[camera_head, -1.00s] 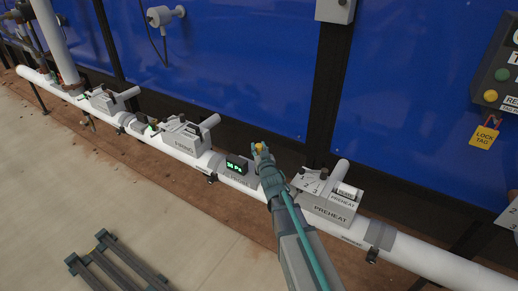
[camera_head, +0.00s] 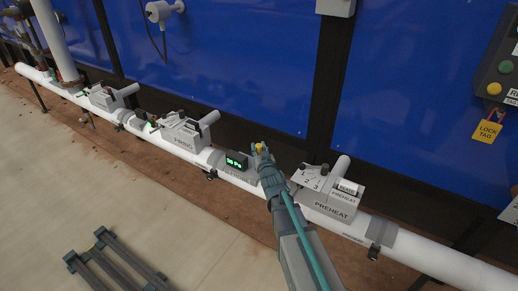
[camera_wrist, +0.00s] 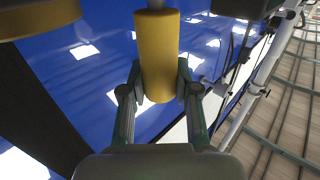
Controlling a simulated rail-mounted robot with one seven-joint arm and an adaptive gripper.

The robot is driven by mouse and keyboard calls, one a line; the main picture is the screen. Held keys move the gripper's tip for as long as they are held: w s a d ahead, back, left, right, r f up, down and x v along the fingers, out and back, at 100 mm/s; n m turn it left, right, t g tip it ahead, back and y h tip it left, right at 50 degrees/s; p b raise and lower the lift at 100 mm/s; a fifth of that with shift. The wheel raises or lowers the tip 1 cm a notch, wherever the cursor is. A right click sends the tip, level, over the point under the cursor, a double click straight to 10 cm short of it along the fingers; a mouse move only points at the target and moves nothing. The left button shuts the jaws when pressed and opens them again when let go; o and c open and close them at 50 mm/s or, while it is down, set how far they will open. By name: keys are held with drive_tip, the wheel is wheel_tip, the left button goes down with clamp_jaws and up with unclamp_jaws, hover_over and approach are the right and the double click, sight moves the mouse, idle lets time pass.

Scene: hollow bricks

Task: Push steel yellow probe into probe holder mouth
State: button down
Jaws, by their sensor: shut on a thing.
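The yellow probe (camera_wrist: 158,60) is a smooth cylinder, with a short grey steel part (camera_wrist: 155,4) at its upper end in the wrist view. My gripper (camera_wrist: 158,82) is shut on its yellow body, one finger on each side. In the head view my gripper (camera_head: 261,158) is above the white pipe, and only a small yellow bit of the probe (camera_head: 260,147) shows at its tip. I cannot make out the probe holder mouth in either view. A small black box with a green display (camera_head: 236,162) sits on the pipe just left of my gripper.
The white pipe (camera_head: 420,258) runs diagonally along the blue wall (camera_head: 245,60). The PREHEAT box (camera_head: 328,195) is right of my gripper; the FIRING box (camera_head: 185,133) is farther left. A yellow-brown part (camera_wrist: 40,15) shows at the wrist view's upper left. A dark frame (camera_head: 115,262) lies on the floor.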

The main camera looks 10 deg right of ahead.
drive_tip(key=shift+f+b, duration=0.4)
drive_tip(key=shift+f, duration=0.1)
drive_tip(key=c, duration=0.8)
unclamp_jaws()
drive_tip(key=s, duration=0.7)
drive_tip(key=shift+s+d+r, duration=0.1)
drive_tip(key=shift+s+r, duration=0.1)
drive_tip(key=shift+s, duration=0.1)
